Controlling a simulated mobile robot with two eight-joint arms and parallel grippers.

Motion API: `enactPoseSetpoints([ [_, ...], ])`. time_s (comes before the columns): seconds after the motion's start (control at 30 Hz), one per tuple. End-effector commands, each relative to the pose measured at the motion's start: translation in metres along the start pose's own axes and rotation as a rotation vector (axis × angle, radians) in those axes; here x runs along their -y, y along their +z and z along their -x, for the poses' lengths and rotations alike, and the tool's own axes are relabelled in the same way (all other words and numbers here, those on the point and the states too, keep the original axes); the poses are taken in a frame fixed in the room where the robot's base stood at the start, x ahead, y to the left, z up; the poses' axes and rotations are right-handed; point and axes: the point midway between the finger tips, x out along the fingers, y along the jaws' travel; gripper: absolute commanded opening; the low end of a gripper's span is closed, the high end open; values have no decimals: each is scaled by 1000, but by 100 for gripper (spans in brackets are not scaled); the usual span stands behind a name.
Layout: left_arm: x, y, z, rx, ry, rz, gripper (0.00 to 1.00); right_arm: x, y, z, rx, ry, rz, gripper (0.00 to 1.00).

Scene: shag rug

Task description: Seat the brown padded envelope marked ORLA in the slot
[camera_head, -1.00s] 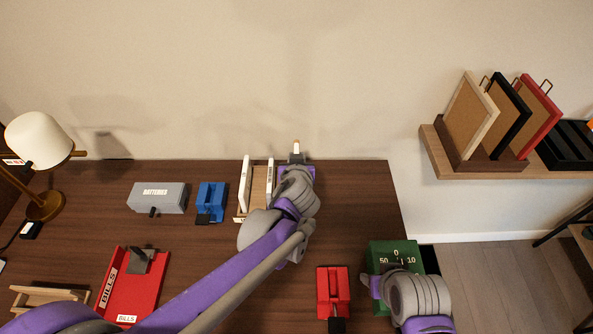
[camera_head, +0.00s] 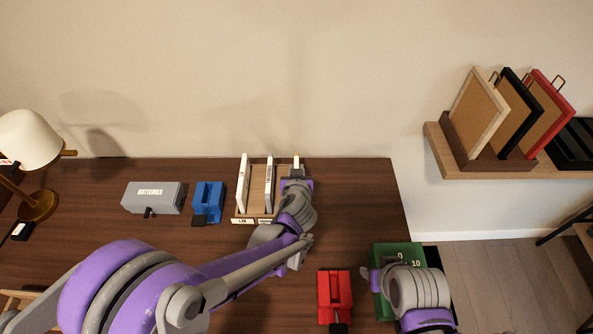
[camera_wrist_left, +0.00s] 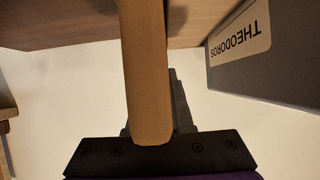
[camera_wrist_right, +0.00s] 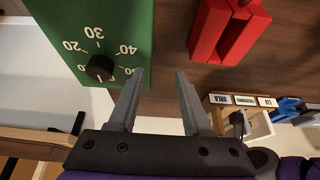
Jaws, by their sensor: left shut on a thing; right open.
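My left gripper (camera_head: 297,175) is at the right side of a small wooden rack (camera_head: 256,213) at the back of the desk. It is shut on the brown padded envelope (camera_wrist_left: 146,75), which stands edge-on in the left wrist view; in the head view only its top (camera_head: 296,160) shows. Two pale upright items (camera_head: 244,183) stand in the rack to the left. A grey item marked THEODOROS (camera_wrist_left: 238,42) is beside the envelope, apart from it. The envelope's lower edge and any contact with the slot are hidden. My right gripper (camera_wrist_right: 155,100) is open and empty near a green box.
The green box with a dial (camera_head: 407,250) is at the desk's right edge. A red object (camera_head: 334,292) lies to its left. A blue object (camera_head: 208,200) and a grey BATTERIES box (camera_head: 153,197) are left of the rack. A lamp (camera_head: 30,145) stands far left.

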Motion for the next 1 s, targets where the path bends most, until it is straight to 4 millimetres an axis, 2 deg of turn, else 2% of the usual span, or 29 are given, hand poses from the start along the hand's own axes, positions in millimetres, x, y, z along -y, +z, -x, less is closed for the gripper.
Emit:
enactPoseSetpoints([
  [0.33,0,4,-2,0,0,0,0,0,2,-3,1,0,0,49],
  [0.37,0,3,-2,0,0,0,25,0,1,-2,1,0,0,49],
  [0.5,0,3,-2,0,0,0,49,0,1,-2,1,0,0,49],
  [0.87,0,-1,1,-1,0,0,49,0,-1,1,0,0,0,49],
  [1.0,-1,0,20,0,2,-1,49,0,-1,2,-1,0,0,49],
])
